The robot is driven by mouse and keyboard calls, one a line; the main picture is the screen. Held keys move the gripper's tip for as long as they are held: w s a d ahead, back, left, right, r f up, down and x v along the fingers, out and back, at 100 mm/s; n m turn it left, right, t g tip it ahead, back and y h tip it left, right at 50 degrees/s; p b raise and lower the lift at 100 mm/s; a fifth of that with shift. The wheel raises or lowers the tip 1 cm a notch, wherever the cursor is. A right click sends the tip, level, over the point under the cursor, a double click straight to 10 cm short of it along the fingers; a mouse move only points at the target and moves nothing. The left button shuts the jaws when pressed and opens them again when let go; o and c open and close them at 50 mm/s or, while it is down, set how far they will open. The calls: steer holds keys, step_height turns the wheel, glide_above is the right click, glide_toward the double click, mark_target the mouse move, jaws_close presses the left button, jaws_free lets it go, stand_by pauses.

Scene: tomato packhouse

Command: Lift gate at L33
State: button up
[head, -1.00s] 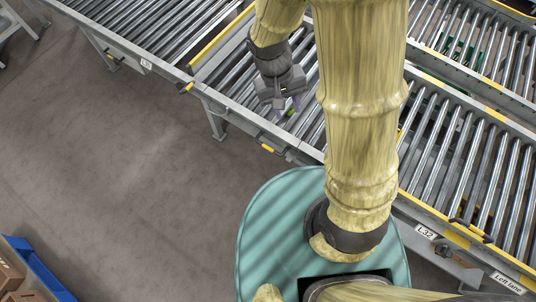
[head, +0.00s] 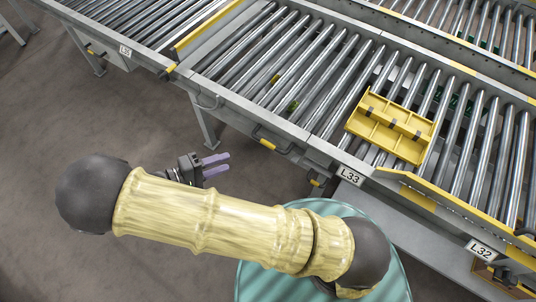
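The L33 label (head: 349,175) is on the near side rail of the roller conveyor. The roller section (head: 245,85) to its upper left lies level with the rollers around it. A black handle with a yellow grip (head: 268,145) sits on that section's near rail. A second small yellow-tipped part (head: 316,183) shows below the rail, left of the label. I cannot tell which part is the gate's latch. My gripper (head: 229,161) is over the floor, left of and apart from the near handle. Its two purple fingers are spread with nothing between them.
A yellow compartmented tray (head: 364,128) lies on the rollers above the L33 label. The L32 label (head: 480,248) is on the rail further right. A yellow strip (head: 200,38) crosses the conveyor at upper left. The grey floor (head: 60,130) at left is clear.

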mark_target(268, 143)
steer(key=shift+s+a+f+t, duration=0.25)
steer(key=shift+a+f+t, duration=0.3)
steer(key=shift+a+t, duration=0.05)
steer(key=b+x, duration=0.5)
steer(key=x, duration=1.2)
steer(key=shift+d+r, duration=0.1)
steer(key=shift+d, duration=0.2)
steer(key=shift+c, duration=0.4)
jaws_close()
